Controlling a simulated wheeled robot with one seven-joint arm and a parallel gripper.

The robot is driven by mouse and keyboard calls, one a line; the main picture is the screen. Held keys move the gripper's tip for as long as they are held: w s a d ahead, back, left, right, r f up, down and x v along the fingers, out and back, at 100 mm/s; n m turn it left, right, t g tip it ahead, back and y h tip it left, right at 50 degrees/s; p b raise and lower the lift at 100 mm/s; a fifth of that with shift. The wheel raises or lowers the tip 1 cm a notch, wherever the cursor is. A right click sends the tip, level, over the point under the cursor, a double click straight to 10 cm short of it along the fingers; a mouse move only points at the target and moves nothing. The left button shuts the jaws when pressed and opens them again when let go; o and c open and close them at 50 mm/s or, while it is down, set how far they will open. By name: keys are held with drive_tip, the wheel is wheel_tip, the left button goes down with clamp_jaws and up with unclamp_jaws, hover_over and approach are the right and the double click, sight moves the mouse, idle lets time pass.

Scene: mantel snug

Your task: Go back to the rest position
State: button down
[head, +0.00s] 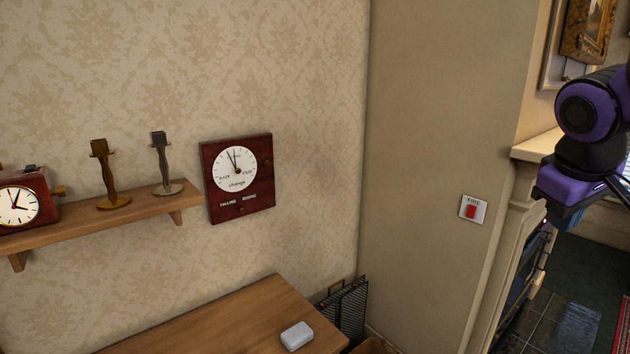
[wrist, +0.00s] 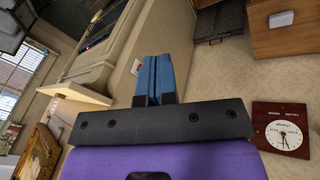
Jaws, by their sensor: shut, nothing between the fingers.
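My gripper (wrist: 153,62) shows in the wrist view with its two blue fingers pressed together and nothing between them. In the wrist view its fingertips overlap the white wall switch plate (wrist: 136,66), but no contact can be made out. In the head view my purple and black arm is at the upper right, in front of the fireplace side. Only a small blue part of my gripper (head: 566,215) shows there, and the fingertips are not clear. The wall switch (head: 472,209), a white plate with a red rocker, is to the left of the arm and apart from it.
A wooden shelf (head: 140,212) at left holds a clock (head: 20,205) and two candlesticks. A dark red barometer (head: 238,176) hangs on the wall. A white box (head: 297,336) lies on the wooden table (head: 235,320). The mantel (head: 537,146) is close to the arm.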

drive_tip(key=s+a+m+t+y, duration=0.1)
drive_tip(key=s+a+m+y, duration=0.1)
drive_tip(key=s+a, duration=0.5)
drive_tip(key=s+r+y, duration=0.1)
drive_tip(key=s, duration=0.2)
drive_tip(key=shift+s+m+t, duration=0.3)
drive_tip(key=shift+s+t, duration=0.05)
drive_tip(key=shift+t, duration=0.05)
drive_tip(key=shift+d, duration=0.1)
